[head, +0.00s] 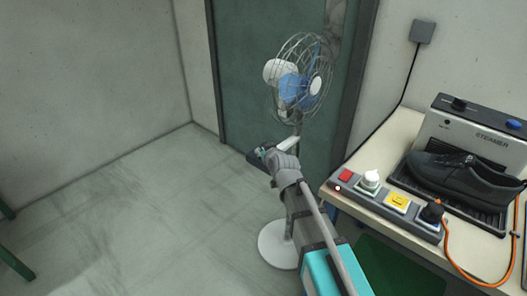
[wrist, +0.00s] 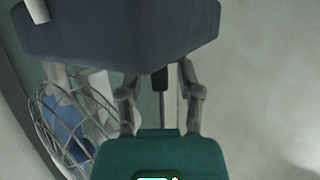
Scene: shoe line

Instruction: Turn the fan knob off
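The fan (head: 316,86), with a blue hub and a wire cage, stands on a pole with a round white base (head: 280,246) in front of the green door. Its cage also shows at the left of the wrist view (wrist: 62,125). I cannot make out a knob on the fan. My gripper (head: 262,156) is beside the pole, below and left of the cage. In the wrist view its two grey finger links stand apart, with a dark piece between them. A dark block covers the top of that view, so the fingertips are hidden.
The table at right holds a power strip (head: 417,219) with a red switch, a white plug, a yellow plug and a black plug with an orange cord. A steamer (head: 476,133) with a black shoe (head: 462,172) stands behind.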

